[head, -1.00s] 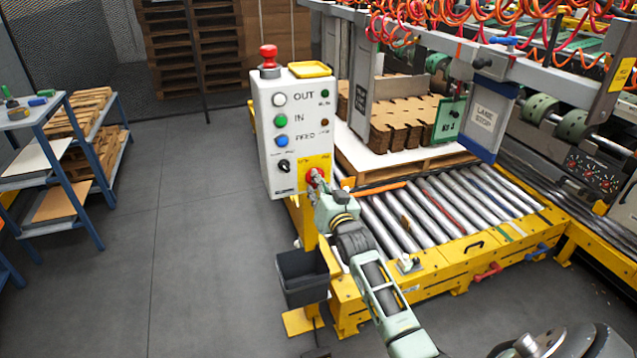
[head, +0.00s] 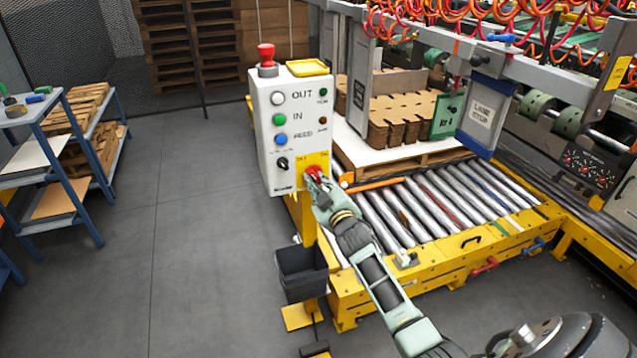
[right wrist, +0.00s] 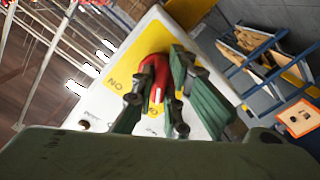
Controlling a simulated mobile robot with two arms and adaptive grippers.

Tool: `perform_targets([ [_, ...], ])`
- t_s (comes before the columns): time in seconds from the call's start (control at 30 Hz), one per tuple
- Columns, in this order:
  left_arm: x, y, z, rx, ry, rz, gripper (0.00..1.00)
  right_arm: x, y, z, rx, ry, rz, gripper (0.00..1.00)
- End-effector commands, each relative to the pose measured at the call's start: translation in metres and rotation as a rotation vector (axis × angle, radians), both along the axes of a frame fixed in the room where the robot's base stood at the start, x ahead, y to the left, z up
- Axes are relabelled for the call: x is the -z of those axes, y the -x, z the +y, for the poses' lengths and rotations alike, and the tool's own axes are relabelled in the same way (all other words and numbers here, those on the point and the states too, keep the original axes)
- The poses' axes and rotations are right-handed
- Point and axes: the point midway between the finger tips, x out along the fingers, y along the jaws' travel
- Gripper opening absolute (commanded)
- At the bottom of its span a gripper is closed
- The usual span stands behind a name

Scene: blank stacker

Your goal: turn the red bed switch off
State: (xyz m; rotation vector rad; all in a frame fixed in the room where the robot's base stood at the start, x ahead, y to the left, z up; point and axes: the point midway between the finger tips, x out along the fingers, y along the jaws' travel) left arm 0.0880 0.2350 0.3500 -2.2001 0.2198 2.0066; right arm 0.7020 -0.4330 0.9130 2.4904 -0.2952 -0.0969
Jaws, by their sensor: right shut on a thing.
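The red bed switch (head: 314,172) is on a yellow plate at the lower right of the white control box (head: 262,150). In the right wrist view the red switch handle (right wrist: 155,72) has a white line on it. An "ON" label shows on the yellow plate (right wrist: 125,62); a second label is partly hidden by the fingers. My right gripper (head: 319,180) is at the switch, and in the right wrist view its two fingers (right wrist: 160,78) are shut on the handle, one on each side. My left gripper is not in view.
A red mushroom button (head: 266,56) tops the box; white, green and blue buttons and a black knob are on its face. A grey bin (head: 301,275) hangs below. The roller conveyor (head: 430,210) is to the right. Open floor (head: 185,230) lies to the left.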

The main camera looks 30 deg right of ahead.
Motion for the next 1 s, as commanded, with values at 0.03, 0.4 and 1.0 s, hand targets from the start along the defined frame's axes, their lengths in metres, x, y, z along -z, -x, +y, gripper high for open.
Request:
perform_targets([
  [0.03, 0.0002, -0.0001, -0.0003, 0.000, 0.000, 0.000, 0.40, 0.0016, 0.0004, 0.0000, 0.000, 0.028, 0.009, 0.00],
  [0.4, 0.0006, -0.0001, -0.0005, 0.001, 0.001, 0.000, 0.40, 0.0012, 0.0005, -0.0005, 0.000, 0.148, 0.038, 0.00],
  [1.0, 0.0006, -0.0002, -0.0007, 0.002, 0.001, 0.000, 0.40, 0.0009, 0.0006, -0.0007, 0.000, 0.163, 0.042, 0.22],
])
